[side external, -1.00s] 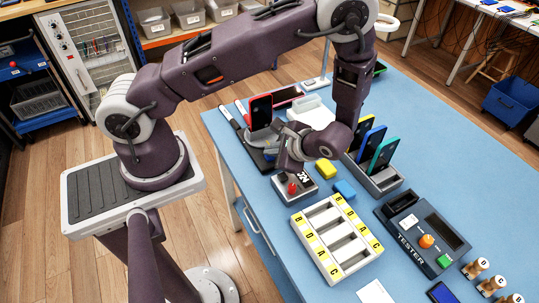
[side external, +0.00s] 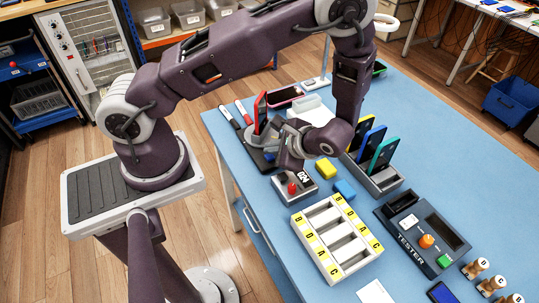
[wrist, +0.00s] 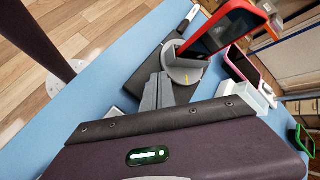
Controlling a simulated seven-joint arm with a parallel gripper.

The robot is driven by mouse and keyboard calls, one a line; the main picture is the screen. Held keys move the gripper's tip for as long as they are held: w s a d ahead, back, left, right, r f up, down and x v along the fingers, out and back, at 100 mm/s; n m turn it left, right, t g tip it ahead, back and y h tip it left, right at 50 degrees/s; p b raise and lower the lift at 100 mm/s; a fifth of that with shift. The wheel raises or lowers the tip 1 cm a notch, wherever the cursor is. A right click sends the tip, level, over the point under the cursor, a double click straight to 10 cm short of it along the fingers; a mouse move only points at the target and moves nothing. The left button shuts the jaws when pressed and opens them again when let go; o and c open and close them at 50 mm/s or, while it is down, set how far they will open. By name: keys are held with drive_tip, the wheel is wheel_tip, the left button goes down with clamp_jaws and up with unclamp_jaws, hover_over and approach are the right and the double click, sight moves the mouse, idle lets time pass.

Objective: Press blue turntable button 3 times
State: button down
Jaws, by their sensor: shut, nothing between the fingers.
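The turntable has a black base (wrist: 152,62) and a round grey disc (wrist: 188,70) with a yellow mark. A red-cased phone (wrist: 222,32) stands tilted on the disc; it shows nearly edge-on in the side view (side external: 261,112). My gripper (wrist: 158,92) is shut and empty, its fingertips low over the turntable base beside the disc. In the side view my gripper (side external: 283,157) is at the near end of the base. I cannot make out the blue button clearly; my gripper covers that area, and contact with it cannot be told.
A grey box with a red knob (side external: 292,188), a yellow block (side external: 325,168) and a blue block (side external: 344,190) lie close in front. A rack of phones (side external: 385,178) stands right. A lettered white tray (side external: 337,239) and the tester (side external: 424,238) are nearer.

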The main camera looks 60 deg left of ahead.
sight(272, 158)
drive_tip(key=shift+r, duration=2.75)
idle(0.7)
